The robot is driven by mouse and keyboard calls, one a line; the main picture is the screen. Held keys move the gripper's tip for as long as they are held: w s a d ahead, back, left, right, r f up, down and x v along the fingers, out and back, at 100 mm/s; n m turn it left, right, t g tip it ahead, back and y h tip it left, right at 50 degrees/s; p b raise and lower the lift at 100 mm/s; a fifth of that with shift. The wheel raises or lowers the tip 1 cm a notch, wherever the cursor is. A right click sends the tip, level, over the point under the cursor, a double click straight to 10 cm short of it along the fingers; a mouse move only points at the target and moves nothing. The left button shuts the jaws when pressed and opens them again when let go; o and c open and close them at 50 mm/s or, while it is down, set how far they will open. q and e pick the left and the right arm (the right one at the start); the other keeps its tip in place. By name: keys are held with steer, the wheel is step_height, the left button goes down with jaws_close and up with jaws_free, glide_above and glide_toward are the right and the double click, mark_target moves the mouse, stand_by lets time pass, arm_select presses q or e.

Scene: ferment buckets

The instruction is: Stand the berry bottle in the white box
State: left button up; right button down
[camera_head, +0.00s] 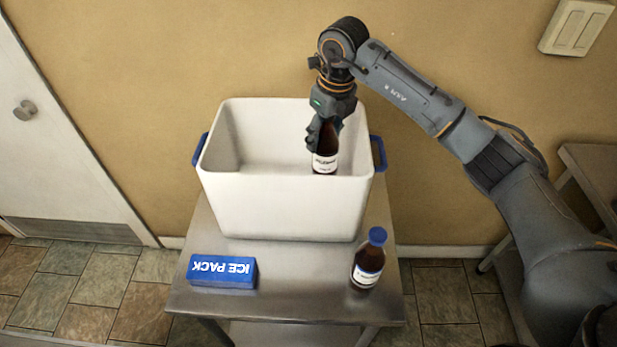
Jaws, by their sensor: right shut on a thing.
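The white box (280,205) stands open on the metal table, with blue handles on both sides. My right gripper (323,138) is at the box's right part and is shut on the upper part of a dark brown bottle (325,163) with a white label. This held bottle is upright, within the box's opening; whether its base touches the box floor is hidden by the front wall. A second dark bottle (368,262) with a blue cap and a white label stands on the table in front of the box. I cannot read which label says berry. My left gripper is not in view.
A blue ice pack (222,271) lies at the front left of the metal table (300,285). The tabletop between it and the second bottle is clear. A wall is behind the box, and another table (590,165) stands at the right.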

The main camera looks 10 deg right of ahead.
mark_target(323, 160)
step_height(323, 160, down, 4)
steer(key=shift+r+p, duration=0.1)
steer(key=shift+p, duration=0.4)
step_height(323, 160, down, 3)
steer(key=shift+r+p, duration=0.1)
steer(key=shift+p, duration=0.45)
steer(key=shift+f, duration=0.45)
steer(key=c, duration=0.9)
jaws_free()
steer(key=shift+f, duration=0.15)
steer(key=o, duration=0.4)
steer(key=shift+o, duration=0.2)
steer(key=shift+s, duration=0.1)
